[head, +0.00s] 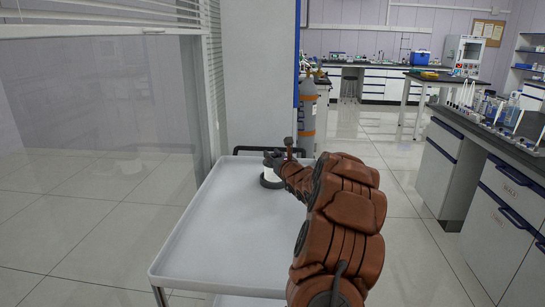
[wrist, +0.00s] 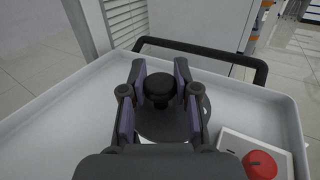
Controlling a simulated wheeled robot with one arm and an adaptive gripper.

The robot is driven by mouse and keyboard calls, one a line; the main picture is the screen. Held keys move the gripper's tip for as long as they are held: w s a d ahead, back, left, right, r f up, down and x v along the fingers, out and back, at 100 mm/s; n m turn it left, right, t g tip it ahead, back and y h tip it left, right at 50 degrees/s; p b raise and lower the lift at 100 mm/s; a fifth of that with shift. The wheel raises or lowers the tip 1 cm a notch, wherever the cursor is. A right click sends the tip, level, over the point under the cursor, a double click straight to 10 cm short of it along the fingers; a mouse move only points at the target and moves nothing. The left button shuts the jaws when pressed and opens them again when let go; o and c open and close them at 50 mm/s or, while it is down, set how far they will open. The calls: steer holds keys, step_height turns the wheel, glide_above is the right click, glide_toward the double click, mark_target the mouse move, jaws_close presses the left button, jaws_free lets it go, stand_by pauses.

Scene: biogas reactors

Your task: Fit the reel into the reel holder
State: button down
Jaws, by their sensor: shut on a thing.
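My gripper (wrist: 160,74) is shut on the dark knob-like top of the reel (wrist: 158,118), one finger on each side. A round dark grey flange of the reel spreads below the fingers. In the head view the reel (head: 271,181) shows a white body over a dark lower rim, upright near the far end of the white cart top. My gripper (head: 275,158) is at its top. I cannot tell whether the reel rests on the cart or hangs just above it. I cannot make out a reel holder for certain.
The white cart (head: 205,240) has a raised rim and a black handle (wrist: 258,68) at its far end. A red round object (wrist: 262,164) sits on a white plate at right in the wrist view. A pale wall panel (head: 255,80) stands behind; drawers (head: 500,210) line the right.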

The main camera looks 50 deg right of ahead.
steer(key=shift+f+b, duration=0.35)
steer(key=c, duration=0.9)
jaws_free()
steer(key=shift+o, duration=0.2)
steer(key=shift+r, duration=0.15)
steer(key=shift+r+p, duration=0.4)
steer(key=shift+p, duration=0.3)
steer(key=shift+s+a+f, duration=0.1)
steer(key=shift+s+f, duration=0.1)
steer(key=shift+s, duration=0.15)
steer(key=b+v, duration=0.1)
steer(key=v, duration=1)
steer(key=shift+a, duration=0.2)
steer(key=shift+s, duration=0.1)
